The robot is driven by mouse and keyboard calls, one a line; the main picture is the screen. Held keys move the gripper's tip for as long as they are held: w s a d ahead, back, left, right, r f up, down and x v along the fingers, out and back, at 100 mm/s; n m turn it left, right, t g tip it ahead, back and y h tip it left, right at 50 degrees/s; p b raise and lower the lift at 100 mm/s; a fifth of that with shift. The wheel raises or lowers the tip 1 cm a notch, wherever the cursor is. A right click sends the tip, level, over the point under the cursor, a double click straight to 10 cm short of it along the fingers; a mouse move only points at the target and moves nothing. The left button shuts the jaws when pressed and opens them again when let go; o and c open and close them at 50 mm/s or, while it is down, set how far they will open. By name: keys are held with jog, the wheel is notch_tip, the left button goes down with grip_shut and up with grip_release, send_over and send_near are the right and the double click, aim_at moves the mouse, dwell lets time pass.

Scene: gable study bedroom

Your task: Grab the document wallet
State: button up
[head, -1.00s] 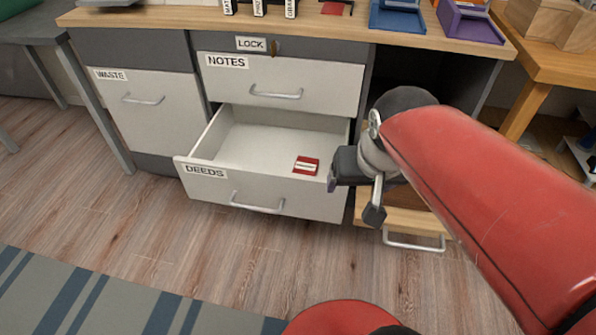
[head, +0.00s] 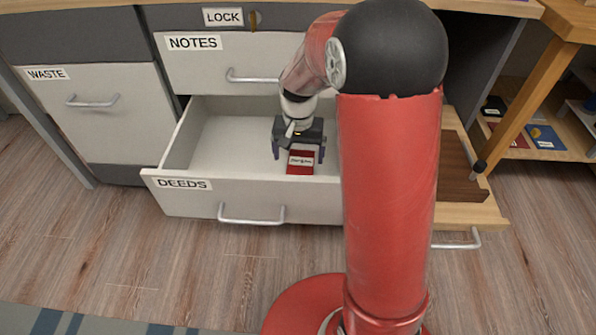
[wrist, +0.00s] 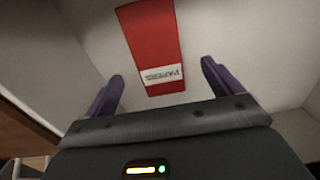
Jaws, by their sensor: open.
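The document wallet is a flat red thing (head: 300,167) with a white label, lying in the open DEEDS drawer (head: 250,197) near its front right. It also shows in the wrist view (wrist: 150,40), where the label reads PAPERS. My gripper (head: 299,156) is inside the drawer space above the wallet, pointing down. In the wrist view its two purple fingers (wrist: 160,85) are apart, one on either side of the wallet's near end, with nothing between them touching. The wallet's far part is partly hidden by my gripper in the head view.
The NOTES drawer (head: 215,62) above is shut, as is the WASTE front (head: 95,110) at left. A low shelf (head: 555,145) stands further right. The floor in front is clear.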

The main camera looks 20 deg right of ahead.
aim_at(300, 170)
jog(key=f, duration=0.2)
jog(key=f+b, duration=0.1)
jog(key=f, duration=0.2)
jog(key=shift+s+d, duration=0.1)
jog(key=shift+s, duration=0.1)
jog(key=c, duration=1.1)
jog(key=shift+c, duration=0.2)
